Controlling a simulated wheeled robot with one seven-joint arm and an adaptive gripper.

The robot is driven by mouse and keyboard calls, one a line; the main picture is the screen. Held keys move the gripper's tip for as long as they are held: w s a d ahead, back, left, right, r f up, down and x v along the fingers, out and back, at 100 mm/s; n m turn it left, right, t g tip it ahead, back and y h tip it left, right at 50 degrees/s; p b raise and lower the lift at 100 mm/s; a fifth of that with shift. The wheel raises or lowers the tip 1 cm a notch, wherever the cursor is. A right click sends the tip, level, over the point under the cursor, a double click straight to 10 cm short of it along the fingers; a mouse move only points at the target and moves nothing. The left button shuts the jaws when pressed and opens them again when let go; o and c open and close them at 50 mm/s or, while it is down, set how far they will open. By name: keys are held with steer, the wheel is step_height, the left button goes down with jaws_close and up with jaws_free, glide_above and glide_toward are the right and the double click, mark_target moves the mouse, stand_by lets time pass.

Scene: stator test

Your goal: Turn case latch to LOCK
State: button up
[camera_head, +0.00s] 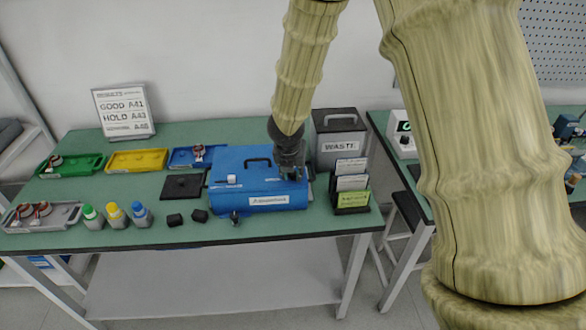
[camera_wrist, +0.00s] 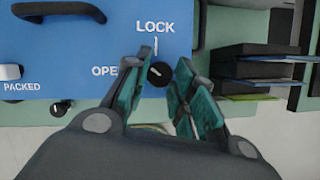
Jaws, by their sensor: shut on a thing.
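The blue case (camera_head: 235,200) stands on the green bench, with its lid down and a black handle on top. Its latch (camera_wrist: 159,73) is a small dark knob on the blue top, between the printed words LOCK and OPEN. The end of OPEN is hidden behind a finger. My gripper (camera_head: 291,174) is over the right part of the case. In the wrist view, the teal fingers of my gripper (camera_wrist: 164,68) are shut on the latch, one on each side. A white mark runs below LOCK. I cannot tell which way the latch points.
A dark waste bin (camera_head: 337,130) stands behind the case at the right. A card holder (camera_head: 350,200) stands close to its right side. A black plate (camera_head: 184,186), coloured bottles (camera_head: 115,213) and several trays lie to the left.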

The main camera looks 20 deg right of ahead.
steer(key=m+p, duration=0.2)
steer(key=m+g+h+p, duration=0.1)
steer(key=m+p, duration=0.2)
steer(key=shift+w+a+r+g+h, duration=0.15)
steer(key=shift+w+r+g+h, duration=0.05)
steer(key=shift+g+h, duration=0.1)
steer(key=m+g+p, duration=0.1)
steer(key=m, duration=0.1)
steer(key=m+p, duration=0.2)
steer(key=m, duration=0.1)
steer(key=shift+w+f+g+h, duration=0.1)
steer(key=shift+f+g+h, duration=0.1)
steer(key=shift+g+h, duration=0.15)
steer(key=shift+m, duration=0.3)
steer(key=o, duration=1)
steer(key=v, duration=1.2)
steer(key=shift+w, duration=0.15)
